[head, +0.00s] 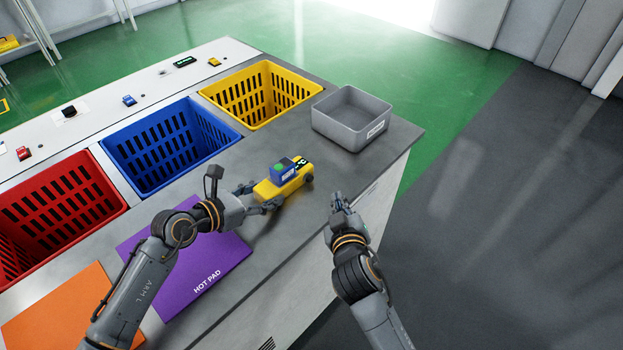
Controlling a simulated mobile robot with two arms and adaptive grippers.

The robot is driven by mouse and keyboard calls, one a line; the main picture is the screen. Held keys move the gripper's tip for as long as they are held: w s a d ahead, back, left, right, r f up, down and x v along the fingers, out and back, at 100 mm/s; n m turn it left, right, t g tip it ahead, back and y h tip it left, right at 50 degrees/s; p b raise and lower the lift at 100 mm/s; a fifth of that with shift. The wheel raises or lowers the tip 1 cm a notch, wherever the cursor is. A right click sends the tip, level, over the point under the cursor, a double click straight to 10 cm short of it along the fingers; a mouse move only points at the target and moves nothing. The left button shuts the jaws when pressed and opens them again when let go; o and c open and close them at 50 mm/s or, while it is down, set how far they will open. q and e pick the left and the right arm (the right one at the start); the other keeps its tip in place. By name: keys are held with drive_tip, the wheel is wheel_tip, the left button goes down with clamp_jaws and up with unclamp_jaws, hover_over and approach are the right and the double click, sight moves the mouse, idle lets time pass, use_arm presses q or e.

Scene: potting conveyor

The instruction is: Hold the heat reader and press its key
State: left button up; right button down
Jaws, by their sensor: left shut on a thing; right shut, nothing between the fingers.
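The heat reader (267,190) is a yellow handheld body with a blue and dark block on top that carries a small green patch, and a dark round end at the right. My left gripper (262,196) is shut on its left end, over the counter beside the purple pad. Whether the reader touches the counter is hard to tell. The green patch may be its key; this is too small to be sure. My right gripper (340,202) is shut and empty, to the right of the reader and apart from it, near the counter's front edge.
A purple hot pad (222,262) and an orange pad (62,312) lie on the counter. Red (108,212), blue (152,187) and yellow (236,118) baskets sit behind. A grey tray (338,134) stands at the back right. Bare counter surrounds the reader.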

sight(322, 197)
drive_tip(key=shift+w+a, duration=1.75)
drive_tip(key=shift+w, duration=0.2)
drive_tip(key=shift+a, duration=0.1)
drive_tip(key=shift+w+a, duration=0.2)
drive_tip(key=shift+w, duration=0.1)
drive_tip(key=shift+w+a, duration=0.35)
idle(0.7)
drive_tip(key=shift+s+d, duration=0.1)
drive_tip(key=shift+d, duration=0.05)
drive_tip(key=shift+s+d, duration=0.5)
drive_tip(key=shift+s, duration=0.1)
drive_tip(key=shift+s+d, duration=1.7)
drive_tip(key=shift+s, duration=0.15)
